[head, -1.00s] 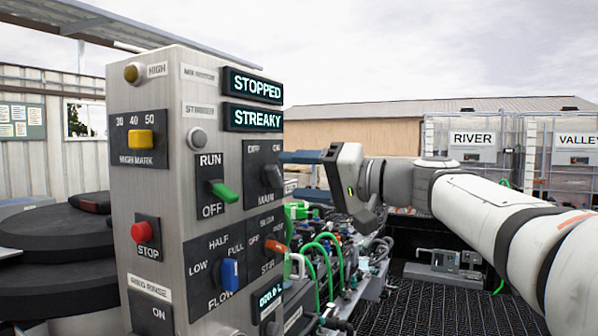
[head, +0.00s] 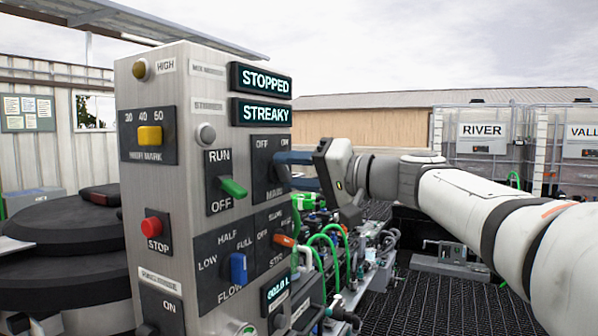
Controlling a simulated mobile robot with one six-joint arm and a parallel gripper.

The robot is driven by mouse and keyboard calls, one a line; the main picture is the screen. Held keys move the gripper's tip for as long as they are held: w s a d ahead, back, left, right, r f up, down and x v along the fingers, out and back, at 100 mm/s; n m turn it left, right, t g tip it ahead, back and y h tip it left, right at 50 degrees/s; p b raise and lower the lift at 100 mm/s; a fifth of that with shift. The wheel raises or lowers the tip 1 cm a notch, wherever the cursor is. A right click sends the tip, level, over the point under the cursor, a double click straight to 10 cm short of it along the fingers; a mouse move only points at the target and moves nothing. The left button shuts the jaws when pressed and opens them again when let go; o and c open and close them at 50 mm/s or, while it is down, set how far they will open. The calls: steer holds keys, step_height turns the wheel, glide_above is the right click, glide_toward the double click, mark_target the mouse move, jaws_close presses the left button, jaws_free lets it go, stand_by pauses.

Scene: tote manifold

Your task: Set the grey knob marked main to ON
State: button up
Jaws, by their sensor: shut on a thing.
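The grey main knob (head: 283,173) sits on a dark plate (head: 262,162) on the right of the steel control panel's face. The plate reads OFF at upper left, ON at upper right and MAIN below. My gripper (head: 287,171) reaches in from the right in the head view, its blue fingers above and below the knob. It is shut on the knob, which is partly hidden by the fingers. The knob's exact pointing direction is hard to tell. Displays on the panel read STOPPED (head: 262,80) and STREAKY (head: 262,112).
Close to the left are a green RUN/OFF lever (head: 233,187), a red STOP button (head: 152,227) and a blue FLOW knob (head: 238,268). An orange knob (head: 284,240) is just below. Green hoses (head: 322,245) and machinery lie beneath my arm.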

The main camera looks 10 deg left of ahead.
steer(key=shift+d, duration=0.1)
steer(key=shift+c, duration=0.9)
steer(key=shift+m, duration=1.1)
steer(key=m, duration=0.4)
steer(key=shift+r+m, duration=0.1)
steer(key=shift+m, duration=0.2)
steer(key=m, duration=0.4)
steer(key=shift+p, duration=0.35)
steer(key=shift+m+p, duration=0.45)
steer(key=shift+m, duration=1.15)
steer(key=shift+f, duration=0.2)
